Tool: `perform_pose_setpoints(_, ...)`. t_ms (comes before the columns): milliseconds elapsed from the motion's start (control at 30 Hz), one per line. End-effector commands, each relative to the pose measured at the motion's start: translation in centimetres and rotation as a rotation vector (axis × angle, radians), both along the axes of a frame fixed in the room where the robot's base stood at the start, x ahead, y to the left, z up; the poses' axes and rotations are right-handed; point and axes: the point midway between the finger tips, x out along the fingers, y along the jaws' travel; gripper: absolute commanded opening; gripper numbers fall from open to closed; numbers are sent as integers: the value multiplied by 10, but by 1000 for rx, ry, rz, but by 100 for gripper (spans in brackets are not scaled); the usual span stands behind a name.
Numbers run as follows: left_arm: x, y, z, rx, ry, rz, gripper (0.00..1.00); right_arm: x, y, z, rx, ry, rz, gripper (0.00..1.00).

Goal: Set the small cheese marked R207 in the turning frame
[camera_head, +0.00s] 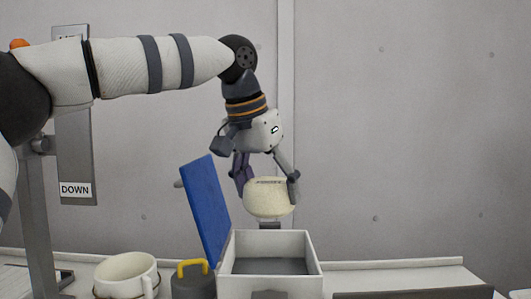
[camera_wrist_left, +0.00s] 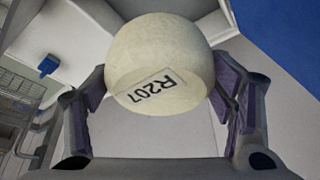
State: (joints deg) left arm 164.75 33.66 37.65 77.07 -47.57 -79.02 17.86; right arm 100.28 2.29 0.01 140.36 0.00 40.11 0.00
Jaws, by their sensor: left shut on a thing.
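The small cheese is a pale cream round with a label reading R207 in the left wrist view (camera_wrist_left: 160,45). My left gripper (camera_head: 267,178) is shut on this cheese (camera_head: 267,203), with a finger on either side of it. The gripper points down and holds the cheese above an open grey-white box (camera_head: 313,252). A gap between the cheese and the box rim seems to show in the head view. I cannot tell which thing in view, if any, is the turning frame. My right gripper is not in view.
A blue panel (camera_head: 205,208) stands tilted at the box's left, close to the gripper. A dark canister with a yellow handle (camera_head: 193,283) and a white mug (camera_head: 125,275) stand further left. A post with a DOWN sign (camera_head: 75,189) rises at the far left.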

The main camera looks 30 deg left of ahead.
Motion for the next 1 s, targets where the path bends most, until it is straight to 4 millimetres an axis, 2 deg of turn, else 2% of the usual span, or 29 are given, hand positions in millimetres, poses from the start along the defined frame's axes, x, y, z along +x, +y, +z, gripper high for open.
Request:
perform_pose_setpoints(267, -4, -5, -23, 1, -2, -15, 33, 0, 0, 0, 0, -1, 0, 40)
perform_pose_setpoints(367, -5, -6, -35, -1, -3, -17, 33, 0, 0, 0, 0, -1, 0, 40)
perform_pose_setpoints(533, -3, -6, -63, -1, 7, -17, 33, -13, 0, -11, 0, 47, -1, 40)
perform_pose_setpoints(700, -6, -6, -74, 2, -9, -15, 33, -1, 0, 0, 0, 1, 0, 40)
perform_pose_setpoints(1000, -4, -6, -110, 2, -2, -14, 33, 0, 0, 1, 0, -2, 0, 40)
